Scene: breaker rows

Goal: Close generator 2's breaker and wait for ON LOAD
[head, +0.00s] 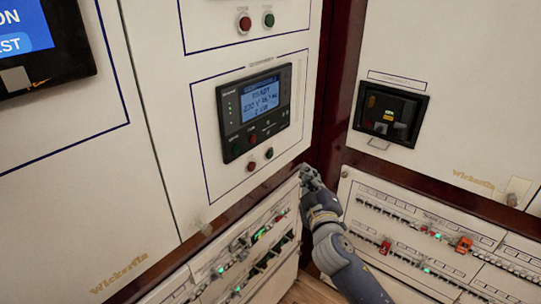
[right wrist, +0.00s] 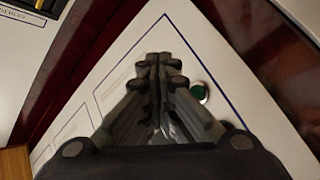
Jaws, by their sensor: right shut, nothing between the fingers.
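A controller unit (head: 254,108) with a lit blue display sits on the white cabinet panel in the head view; its screen text seems to begin with READY, the rest is hard to read. Below it are a red button (head: 250,166) and a green button (head: 268,153). My right gripper (head: 308,172) is shut and empty, in front of the panel, right of and below these buttons. In the right wrist view its closed fingertips (right wrist: 160,62) point at a white panel, with a green button (right wrist: 199,92) just to their right. My left gripper is out of view.
Another red button (head: 244,23) and green button (head: 268,19) sit higher up. A black breaker (head: 390,114) is set in the right cabinet. Breaker rows (head: 425,232) line both lower panels near my right arm.

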